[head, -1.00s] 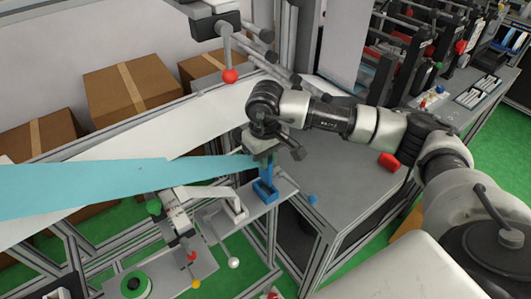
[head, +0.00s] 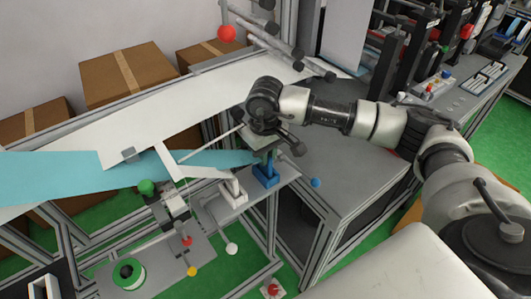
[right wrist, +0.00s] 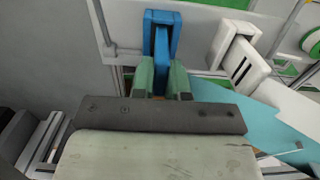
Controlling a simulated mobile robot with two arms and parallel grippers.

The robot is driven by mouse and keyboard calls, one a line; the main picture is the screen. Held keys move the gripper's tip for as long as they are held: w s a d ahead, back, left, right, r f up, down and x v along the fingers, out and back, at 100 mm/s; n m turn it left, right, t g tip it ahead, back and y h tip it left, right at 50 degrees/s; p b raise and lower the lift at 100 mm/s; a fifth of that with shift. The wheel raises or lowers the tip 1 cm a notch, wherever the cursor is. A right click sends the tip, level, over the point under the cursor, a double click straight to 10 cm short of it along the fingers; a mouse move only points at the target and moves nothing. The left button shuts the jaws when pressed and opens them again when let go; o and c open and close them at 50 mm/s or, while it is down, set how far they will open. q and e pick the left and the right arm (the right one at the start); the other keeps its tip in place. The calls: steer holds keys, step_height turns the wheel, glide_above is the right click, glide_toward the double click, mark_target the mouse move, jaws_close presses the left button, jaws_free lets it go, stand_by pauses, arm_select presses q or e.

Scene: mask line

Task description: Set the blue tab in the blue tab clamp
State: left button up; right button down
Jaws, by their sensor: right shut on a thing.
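The blue tab clamp (head: 266,177) is a small blue block on a narrow grey shelf in the head view. It also stands upright at the top of the right wrist view (right wrist: 162,22). My right gripper (head: 268,154) is directly above it, pointing down. In the right wrist view its pale green fingers (right wrist: 161,78) are shut on the blue tab (right wrist: 160,62), which lines up with the clamp. The fingers hide part of the tab, and I cannot tell how deep it sits. A light-blue band (head: 50,178) runs from the left to the gripper. My left gripper is not in view.
A white clamp (head: 233,193) stands just left of the blue one; it also shows in the right wrist view (right wrist: 234,45). A red ball (head: 227,33) hangs from the frame above. A blue ball knob (head: 316,182) lies to the right.

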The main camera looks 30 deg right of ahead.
stand_by(0.3)
steer(key=shift+b, duration=0.35)
steer(key=shift+f+b, duration=0.3)
steer(key=shift+b, duration=0.2)
stand_by(0.9)
steer(key=c, duration=1.1)
jaws_free()
steer(key=shift+o, duration=0.2)
steer(key=shift+r, duration=0.15)
step_height(320, 180, up, 11)
steer(key=b, duration=0.2)
steer(key=shift+f, duration=0.2)
steer(key=shift+s, duration=0.1)
